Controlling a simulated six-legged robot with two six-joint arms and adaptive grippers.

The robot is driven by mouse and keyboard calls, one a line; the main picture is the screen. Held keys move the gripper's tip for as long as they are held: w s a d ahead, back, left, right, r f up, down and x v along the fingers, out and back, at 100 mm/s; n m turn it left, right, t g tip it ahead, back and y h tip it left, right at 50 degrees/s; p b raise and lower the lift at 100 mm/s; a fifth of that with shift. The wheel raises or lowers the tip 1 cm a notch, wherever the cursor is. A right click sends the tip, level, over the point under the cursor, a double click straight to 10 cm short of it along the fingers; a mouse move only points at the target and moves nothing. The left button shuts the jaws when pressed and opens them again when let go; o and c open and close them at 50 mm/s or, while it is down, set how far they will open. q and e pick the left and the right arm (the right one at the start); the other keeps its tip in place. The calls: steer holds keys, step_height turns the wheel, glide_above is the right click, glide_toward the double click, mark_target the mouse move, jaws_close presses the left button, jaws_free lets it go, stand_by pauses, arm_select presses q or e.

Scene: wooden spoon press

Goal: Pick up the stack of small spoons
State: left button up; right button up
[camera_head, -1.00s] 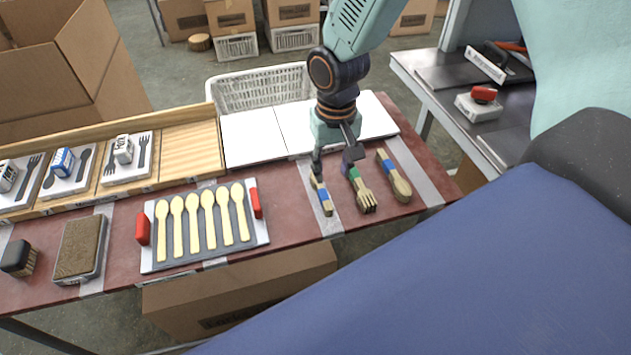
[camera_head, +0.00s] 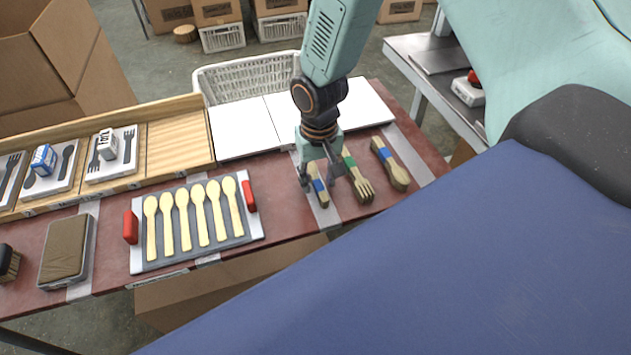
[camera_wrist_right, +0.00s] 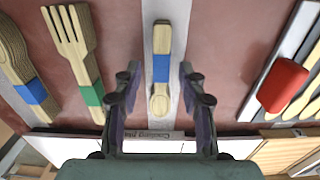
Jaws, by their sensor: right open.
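The stack of small spoons (camera_head: 319,190), pale wood with a blue band, lies on the red table. In the right wrist view the small spoons (camera_wrist_right: 161,60) run lengthwise between the two fingers. My right gripper (camera_head: 319,176) is open over the stack, one finger on each side; it also shows in the wrist view (camera_wrist_right: 158,82). I see clear gaps beside the stack in the wrist view. Whether the fingertips touch the table is unclear. My left gripper is not in view.
A green-banded fork stack (camera_head: 360,184) lies close to the right finger, and a larger blue-banded spoon stack (camera_head: 393,168) lies beyond it. A tray of spoons (camera_head: 140,262) with red handles is at left. White panels (camera_head: 240,133) lie behind the gripper.

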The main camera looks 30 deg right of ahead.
steer(key=shift+s+r, duration=0.1)
steer(key=shift+r, duration=0.05)
steer(key=shift+w+a, duration=0.1)
steer(key=shift+w, duration=0.2)
steer(key=c, duration=0.4)
steer(key=shift+s, duration=0.25)
steer(key=c, duration=0.4)
steer(key=shift+w, duration=0.1)
jaws_close()
steer(key=shift+w, duration=0.1)
